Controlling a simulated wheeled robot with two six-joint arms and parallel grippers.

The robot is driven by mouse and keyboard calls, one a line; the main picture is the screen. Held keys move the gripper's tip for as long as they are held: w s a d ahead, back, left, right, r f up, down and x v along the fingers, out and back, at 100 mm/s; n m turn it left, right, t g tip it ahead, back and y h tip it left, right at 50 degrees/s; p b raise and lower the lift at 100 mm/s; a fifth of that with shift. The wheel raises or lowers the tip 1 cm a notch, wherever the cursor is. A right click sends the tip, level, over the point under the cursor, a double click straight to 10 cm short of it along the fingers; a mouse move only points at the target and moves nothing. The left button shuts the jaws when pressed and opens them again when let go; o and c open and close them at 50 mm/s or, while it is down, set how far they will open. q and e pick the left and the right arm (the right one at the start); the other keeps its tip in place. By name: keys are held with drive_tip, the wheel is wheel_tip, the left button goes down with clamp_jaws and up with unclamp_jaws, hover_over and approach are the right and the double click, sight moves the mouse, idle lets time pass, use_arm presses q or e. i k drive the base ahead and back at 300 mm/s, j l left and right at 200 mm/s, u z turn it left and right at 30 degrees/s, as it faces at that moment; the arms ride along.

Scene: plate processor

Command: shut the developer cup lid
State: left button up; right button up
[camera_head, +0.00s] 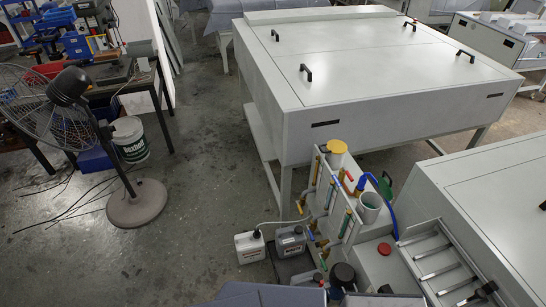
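A white open cup (369,205) stands on the processor's side shelf, its mouth facing up. A green piece (386,182) stands upright beside its rim, behind and to the right; it may be a raised lid, but I cannot tell for sure. A second white cup (336,158) further back has a yellow disc (337,146) on top. I cannot read any label saying which is the developer cup. Neither of my grippers is in view.
A blue hose (394,215) curves beside the open cup. Pipes and valves (326,205) stand on its left. Two jugs (250,246) (290,240) sit below. A red knob (384,248) and metal rack (437,262) are near. A large white cabinet (380,80) stands behind.

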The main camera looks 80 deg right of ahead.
sight(384, 188)
drive_tip(key=z, duration=3.9)
